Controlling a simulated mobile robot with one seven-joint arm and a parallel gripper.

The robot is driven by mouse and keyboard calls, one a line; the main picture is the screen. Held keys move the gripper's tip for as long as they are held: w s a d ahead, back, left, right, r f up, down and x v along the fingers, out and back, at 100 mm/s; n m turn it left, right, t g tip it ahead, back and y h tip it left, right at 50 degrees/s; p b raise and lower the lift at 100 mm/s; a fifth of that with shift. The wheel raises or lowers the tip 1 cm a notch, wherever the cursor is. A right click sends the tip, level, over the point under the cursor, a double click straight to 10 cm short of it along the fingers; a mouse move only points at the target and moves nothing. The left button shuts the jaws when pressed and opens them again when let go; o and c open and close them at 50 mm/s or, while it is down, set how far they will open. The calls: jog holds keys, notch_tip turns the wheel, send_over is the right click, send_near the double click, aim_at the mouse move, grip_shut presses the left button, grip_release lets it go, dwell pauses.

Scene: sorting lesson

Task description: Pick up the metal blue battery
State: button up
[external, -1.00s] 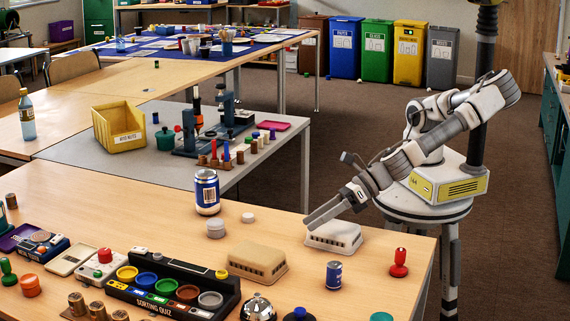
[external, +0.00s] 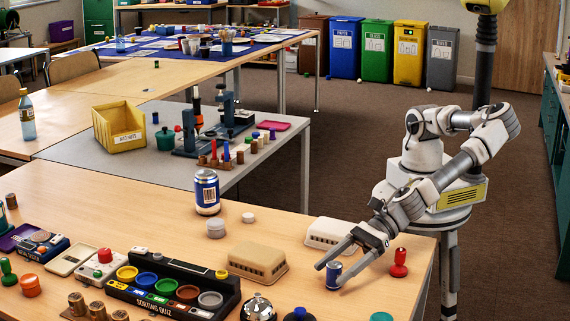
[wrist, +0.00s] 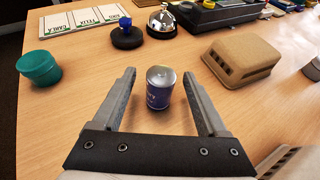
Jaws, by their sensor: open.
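The metal blue battery (external: 333,274) is a small blue cylinder with a silver top. It stands upright on the wooden table near its right end. In the wrist view the battery (wrist: 160,90) stands between the two fingers, toward their tips, with a gap on each side. My gripper (external: 336,258) is open and low over the table, its fingers on either side of the battery. The gripper also shows in the wrist view (wrist: 158,74). In the external view the fingers partly hide the battery.
A red stamp-like piece (external: 399,263) stands just right of my gripper. A white vented box (external: 331,232) is behind it, and a tan vented box (external: 258,261) lies to the left. A bell (wrist: 163,29), a blue-knobbed black piece (wrist: 127,36) and a green round container (wrist: 39,67) stand beyond the fingers.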

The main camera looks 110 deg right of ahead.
jog(key=shift+w+f, duration=0.15)
jog(key=shift+w, duration=0.2)
jog(key=shift+c, duration=0.2)
grip_shut()
